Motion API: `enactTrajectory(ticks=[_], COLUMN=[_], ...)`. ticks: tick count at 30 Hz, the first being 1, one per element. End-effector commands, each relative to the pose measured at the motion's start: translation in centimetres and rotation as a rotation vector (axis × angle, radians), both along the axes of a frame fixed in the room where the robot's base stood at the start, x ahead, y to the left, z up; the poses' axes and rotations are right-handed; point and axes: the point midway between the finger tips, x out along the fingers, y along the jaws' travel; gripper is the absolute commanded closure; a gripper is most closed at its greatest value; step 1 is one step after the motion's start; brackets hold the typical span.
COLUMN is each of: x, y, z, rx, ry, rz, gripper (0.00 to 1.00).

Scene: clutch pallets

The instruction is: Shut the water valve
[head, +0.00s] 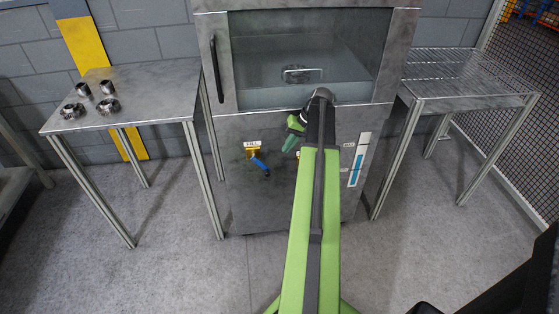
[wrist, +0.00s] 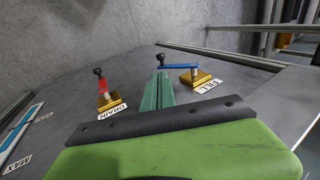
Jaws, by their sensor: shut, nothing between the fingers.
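A valve with a blue lever (head: 260,164) and a black knob sits on the front panel, left of my arm, under a FILL label (head: 252,143). In the head view its lever slants down to the right. The wrist view shows the blue lever (wrist: 179,67) on a brass body, its knob close to my fingertips. A second valve with a red lever (wrist: 102,86) and a DRAIN label (wrist: 112,112) shows there; my arm mostly hides it in the head view. My gripper (head: 288,143) has green fingers, shut and empty, between the two valves (wrist: 163,76). Contact with the blue lever cannot be told.
The grey machine has a glass window (head: 310,50) and a level gauge (head: 355,168) partly filled blue. A metal table (head: 150,90) at left holds several steel rings (head: 108,106). A wire-topped table (head: 470,80) stands at right. The floor in front is clear.

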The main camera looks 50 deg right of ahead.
Motion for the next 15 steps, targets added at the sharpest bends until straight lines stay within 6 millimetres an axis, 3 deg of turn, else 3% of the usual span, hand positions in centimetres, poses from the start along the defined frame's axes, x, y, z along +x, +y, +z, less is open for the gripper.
enactTrajectory(ticks=[15], x=[3.2], y=[2.8], z=[-9.5], rx=[-0.001], ry=[0.001], rz=[0.004], gripper=[1.0])
